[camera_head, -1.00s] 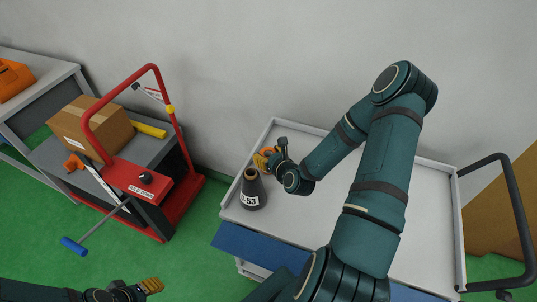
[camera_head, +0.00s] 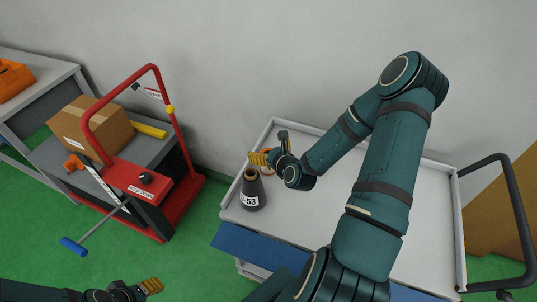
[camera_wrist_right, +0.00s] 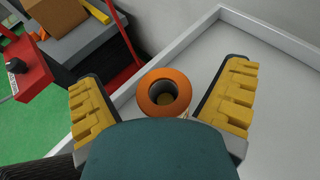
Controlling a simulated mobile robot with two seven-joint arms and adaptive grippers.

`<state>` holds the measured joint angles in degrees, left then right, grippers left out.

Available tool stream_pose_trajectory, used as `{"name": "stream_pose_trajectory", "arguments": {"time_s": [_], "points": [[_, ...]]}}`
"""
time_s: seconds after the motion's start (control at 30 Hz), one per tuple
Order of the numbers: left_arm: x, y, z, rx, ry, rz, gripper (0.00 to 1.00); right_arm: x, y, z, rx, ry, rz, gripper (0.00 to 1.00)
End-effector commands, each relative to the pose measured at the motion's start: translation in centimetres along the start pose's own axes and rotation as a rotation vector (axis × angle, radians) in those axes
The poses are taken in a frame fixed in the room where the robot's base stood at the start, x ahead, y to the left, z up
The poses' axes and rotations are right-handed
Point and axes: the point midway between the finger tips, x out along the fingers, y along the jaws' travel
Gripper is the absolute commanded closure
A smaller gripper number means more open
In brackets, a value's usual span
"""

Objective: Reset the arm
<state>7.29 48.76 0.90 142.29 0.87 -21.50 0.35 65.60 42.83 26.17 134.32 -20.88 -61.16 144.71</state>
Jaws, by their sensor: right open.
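My right gripper (camera_head: 258,158) is over the left part of the white cart top (camera_head: 300,225). In the right wrist view, its yellow-padded fingers (camera_wrist_right: 162,100) are spread wide and hold nothing. An orange ring-topped object (camera_wrist_right: 152,87) with a dark hole appears between and beyond the fingers, with space on both sides. In the head view this object is mostly hidden behind the gripper. A dark tapered bottle (camera_head: 253,194) with a "53" label stands upright just below the right gripper. My left gripper (camera_head: 150,287) shows its yellow fingertips at the bottom left; its opening is unclear.
A red-handled lift cart (camera_head: 153,200) stands left of the white cart, with a cardboard box (camera_head: 92,127) behind it on a grey surface. A black handle (camera_head: 512,210) rises at the white cart's right end. Green floor lies open at the lower left.

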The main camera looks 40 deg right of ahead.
Motion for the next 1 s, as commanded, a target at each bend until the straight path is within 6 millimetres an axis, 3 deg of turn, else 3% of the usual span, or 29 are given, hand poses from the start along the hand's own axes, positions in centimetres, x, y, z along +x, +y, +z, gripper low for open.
{"name": "stream_pose_trajectory", "arguments": {"time_s": [0.2,0.43,1.0], "points": [[0.0,0.0,0.0,0.000,0.000,0.000,0.53,-1.5,-0.1,3.8,-0.003,-0.003,-0.002,0.04],[0.0,0.0,0.0,0.000,0.000,0.000,0.53,-2.5,0.0,6.2,-0.002,-0.001,0.000,0.04],[0.0,0.0,0.3,0.002,-0.007,0.001,0.53,-2.8,0.0,6.7,0.001,0.000,0.000,0.04]]}}
